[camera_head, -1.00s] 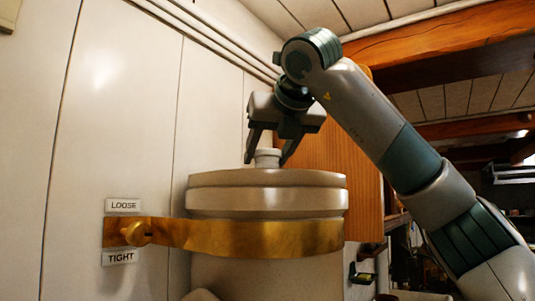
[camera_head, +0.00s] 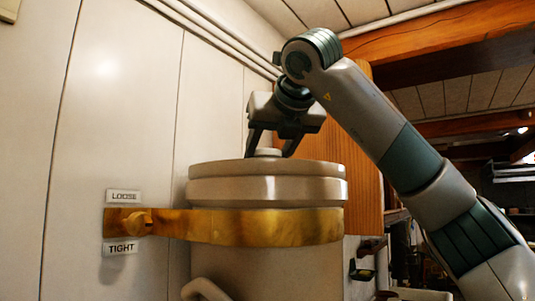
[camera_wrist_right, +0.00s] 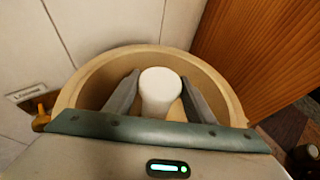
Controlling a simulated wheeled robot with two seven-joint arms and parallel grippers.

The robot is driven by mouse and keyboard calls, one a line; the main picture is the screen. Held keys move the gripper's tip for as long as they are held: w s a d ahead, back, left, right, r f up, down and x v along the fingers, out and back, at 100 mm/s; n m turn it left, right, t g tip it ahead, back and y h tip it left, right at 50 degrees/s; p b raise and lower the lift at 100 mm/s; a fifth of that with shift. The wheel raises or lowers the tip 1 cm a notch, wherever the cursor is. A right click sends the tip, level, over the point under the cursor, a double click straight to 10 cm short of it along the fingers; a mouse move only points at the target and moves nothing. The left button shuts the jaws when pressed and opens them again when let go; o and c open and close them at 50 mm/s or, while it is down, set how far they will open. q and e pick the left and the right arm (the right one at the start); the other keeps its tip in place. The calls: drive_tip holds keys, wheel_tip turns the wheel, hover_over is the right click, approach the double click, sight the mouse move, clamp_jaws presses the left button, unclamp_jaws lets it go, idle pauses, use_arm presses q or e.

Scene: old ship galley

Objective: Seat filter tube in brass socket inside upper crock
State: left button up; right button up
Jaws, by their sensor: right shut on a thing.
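The grey-beige upper crock (camera_head: 225,188) stands by the white wall with a brass band around it. My right gripper (camera_head: 270,154) points down over its open top, the fingertips at the rim. The pale filter tube (camera_head: 266,152) shows only its top above the rim. In the right wrist view the white tube (camera_wrist_right: 160,92) stands between my two fingers, inside the crock's round rim (camera_wrist_right: 88,78). The gripper is shut on it. The tube's lower end and the brass socket are hidden. My left gripper is not in view.
An orange wooden panel (camera_head: 365,175) stands close behind the crock on the right.

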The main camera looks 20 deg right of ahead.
sight(272, 150)
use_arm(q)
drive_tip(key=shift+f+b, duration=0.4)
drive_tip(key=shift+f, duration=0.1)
use_arm(e)
drive_tip(key=shift+f, duration=0.55)
drive_tip(key=o, duration=1.2)
drive_tip(key=shift+o, duration=0.2)
drive_tip(key=b+v, duration=0.1)
drive_tip(key=v, duration=0.2)
drive_tip(key=shift+s, duration=0.2)
drive_tip(key=b+v, duration=0.3)
drive_tip(key=v, duration=0.9)
drive_tip(key=shift+s+r, duration=0.15)
drive_tip(key=shift+s, duration=0.15)
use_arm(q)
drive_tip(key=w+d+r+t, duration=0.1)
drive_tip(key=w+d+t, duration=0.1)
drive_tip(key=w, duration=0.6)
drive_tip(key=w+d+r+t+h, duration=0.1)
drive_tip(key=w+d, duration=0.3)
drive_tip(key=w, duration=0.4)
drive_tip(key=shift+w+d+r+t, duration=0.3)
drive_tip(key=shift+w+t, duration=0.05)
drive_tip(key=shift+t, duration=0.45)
use_arm(e)
drive_tip(key=shift+s+r, duration=0.3)
drive_tip(key=shift+s, duration=0.3)
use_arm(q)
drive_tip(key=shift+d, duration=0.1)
